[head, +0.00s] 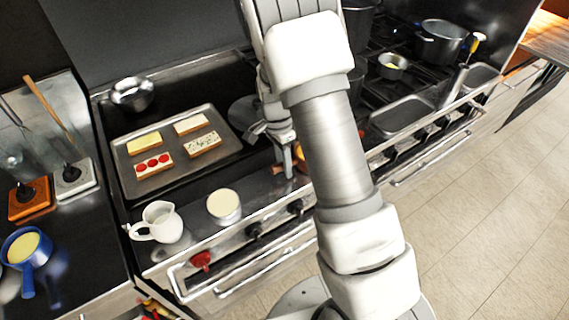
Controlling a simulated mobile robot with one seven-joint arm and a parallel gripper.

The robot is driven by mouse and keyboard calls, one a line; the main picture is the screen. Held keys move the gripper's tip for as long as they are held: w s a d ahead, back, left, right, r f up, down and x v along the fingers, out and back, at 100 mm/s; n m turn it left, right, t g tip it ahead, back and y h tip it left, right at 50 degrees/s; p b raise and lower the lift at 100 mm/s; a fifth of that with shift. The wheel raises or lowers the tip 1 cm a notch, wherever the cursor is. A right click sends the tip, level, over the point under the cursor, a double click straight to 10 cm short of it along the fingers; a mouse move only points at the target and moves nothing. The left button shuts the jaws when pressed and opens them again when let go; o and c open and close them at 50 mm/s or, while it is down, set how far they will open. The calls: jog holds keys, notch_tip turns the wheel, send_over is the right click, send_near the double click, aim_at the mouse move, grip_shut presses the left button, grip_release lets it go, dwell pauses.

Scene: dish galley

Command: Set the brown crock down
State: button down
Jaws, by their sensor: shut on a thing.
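My gripper (284,158) points down over the front ledge of the stove, just right of the baking tray. Small brown parts of the brown crock (277,170) show beside its fingers, so it is shut on the crock. My own arm and gripper hide most of the crock. I cannot tell whether the crock touches the ledge (258,184).
A baking tray (121,168) with several topped slices lies to the left. A white pitcher (160,222) and a cream-filled cup (223,206) stand on the front ledge. A metal pot (132,95) stands behind the tray. Pots (440,43) and empty metal pans (402,115) are at right.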

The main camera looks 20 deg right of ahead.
jog(key=shift+r, duration=0.1)
jog(key=c, duration=0.7)
grip_release()
notch_tip(320, 180, up, 12)
jog(key=w, duration=0.2)
jog(key=s+r+n+t+y, duration=0.1)
jog(key=s+r+n+t, duration=0.2)
jog(key=s+r+n, duration=0.5)
jog(key=shift+s+r+n+t, duration=0.75)
jog(key=shift+s+r+n, duration=0.35)
jog(key=shift+s, duration=1.3)
jog(key=shift+s+r+n+t, duration=0.9)
jog(key=shift+s+r, duration=0.35)
jog(key=shift+s, duration=1.2)
jog(key=shift+s+r+n+t, duration=0.65)
jog(key=shift+s+r+n, duration=0.5)
jog(key=shift+s, duration=1.25)
